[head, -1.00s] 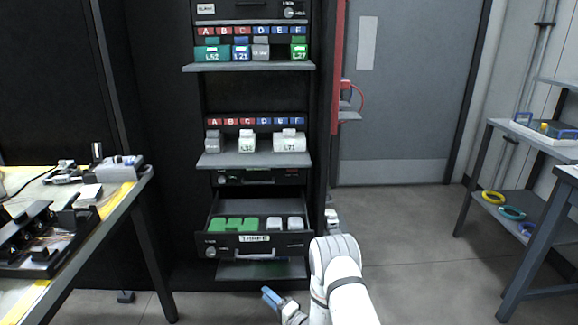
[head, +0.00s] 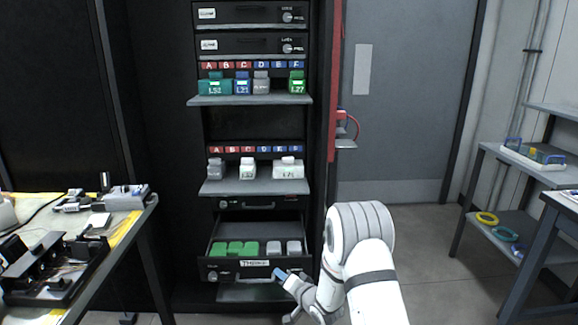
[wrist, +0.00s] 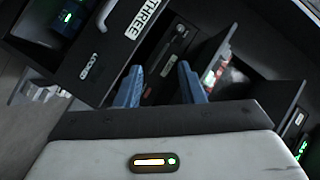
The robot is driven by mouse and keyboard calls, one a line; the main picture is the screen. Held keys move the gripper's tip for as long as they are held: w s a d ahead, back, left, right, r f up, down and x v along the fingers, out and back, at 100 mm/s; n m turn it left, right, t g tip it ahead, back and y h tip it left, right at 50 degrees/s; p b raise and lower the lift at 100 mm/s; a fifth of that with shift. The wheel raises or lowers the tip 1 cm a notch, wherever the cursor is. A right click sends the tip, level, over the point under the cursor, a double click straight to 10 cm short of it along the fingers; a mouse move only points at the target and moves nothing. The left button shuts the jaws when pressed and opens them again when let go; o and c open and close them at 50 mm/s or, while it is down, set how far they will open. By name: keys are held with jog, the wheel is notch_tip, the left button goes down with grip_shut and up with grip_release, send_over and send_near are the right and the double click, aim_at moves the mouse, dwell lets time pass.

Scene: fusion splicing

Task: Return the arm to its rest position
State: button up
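My white arm reaches in from the bottom of the head view, and my gripper (head: 279,273) is at its end, in front of the lower right part of the open drawer (head: 228,275) labelled THREE. In the wrist view the two blue fingers of my gripper (wrist: 158,82) stand apart with nothing between them. The drawer front (wrist: 125,30) shows tilted beyond them. I cannot tell whether a finger touches it.
The open drawer holds green blocks (head: 235,248) and pale blocks (head: 293,246). Cabinet shelves (head: 250,100) above carry labelled pieces. A workbench (head: 133,232) stands left, a shelf rack (head: 480,180) right. The floor right of my arm is clear.

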jog(key=s+d+r+n+g+h+p, duration=0.1)
jog(key=s+d+r+h+p, duration=0.25)
jog(key=r, duration=0.55)
jog(key=s+d+r+g+h+p, duration=0.1)
jog(key=s+d+r+h+p, duration=0.15)
jog(key=d+r, duration=0.45)
jog(key=s+d+r+n+g+h+p, duration=0.15)
jog(key=s+r+p, duration=0.25)
jog(key=r, duration=0.7)
jog(key=s+d+r+g+p, duration=0.1)
jog(key=s+r+g+p, duration=0.1)
jog(key=s+r, duration=0.3)
jog(key=s+d+r+n+g+p, duration=0.1)
jog(key=s+r+p, duration=0.3)
jog(key=s, duration=1)
jog(key=s+d+r+g+p, duration=0.2)
jog(key=s+r, duration=0.4)
jog(key=s, duration=0.4)
jog(key=shift+d+r+n+g+h+p, duration=0.25)
jog(key=shift+n+g+h+p, duration=0.15)
jog(key=shift+g, duration=0.35)
